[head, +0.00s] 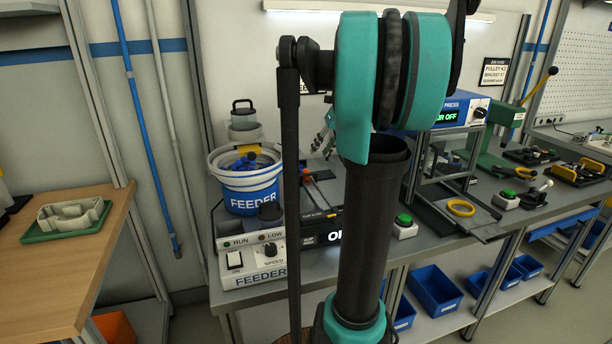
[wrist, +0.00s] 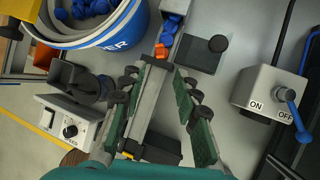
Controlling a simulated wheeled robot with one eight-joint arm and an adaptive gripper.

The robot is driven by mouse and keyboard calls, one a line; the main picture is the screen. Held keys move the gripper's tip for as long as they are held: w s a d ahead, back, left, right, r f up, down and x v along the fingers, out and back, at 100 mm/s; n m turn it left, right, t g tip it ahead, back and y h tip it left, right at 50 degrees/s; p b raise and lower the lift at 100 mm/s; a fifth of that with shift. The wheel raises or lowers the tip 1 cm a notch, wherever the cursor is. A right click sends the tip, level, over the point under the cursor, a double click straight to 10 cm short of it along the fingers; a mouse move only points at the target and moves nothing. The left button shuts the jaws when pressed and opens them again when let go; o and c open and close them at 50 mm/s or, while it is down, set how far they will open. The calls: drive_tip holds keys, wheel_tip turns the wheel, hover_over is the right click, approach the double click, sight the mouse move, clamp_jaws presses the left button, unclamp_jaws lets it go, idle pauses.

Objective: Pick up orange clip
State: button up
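A small orange clip (wrist: 160,51) sits on the narrow feeder track, at the end of a short row of blue clips (wrist: 170,28). In the head view a small orange piece (head: 305,173) shows on the track right of the feeder bucket. My gripper (wrist: 168,70) points down at the track with its two green-padded fingers apart. The orange clip appears just beyond the fingertips, near the left one, with nothing seen between the pads. I cannot tell the height gap. In the head view my arm hides most of the gripper.
The blue and white feeder bucket (head: 248,184) holds blue clips beside the track. The feeder control box (head: 252,262) stands in front. An ON/OFF switch box (wrist: 268,98) with a blue lever is right of the fingers. A green button box (head: 404,226) stands on the bench.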

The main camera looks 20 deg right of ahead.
sight(308, 170)
drive_tip(key=x, duration=1.1)
drive_tip(key=shift+d, duration=0.1)
drive_tip(key=shift+c, duration=0.4)
drive_tip(key=c, duration=0.4)
drive_tip(key=shift+o, duration=0.2)
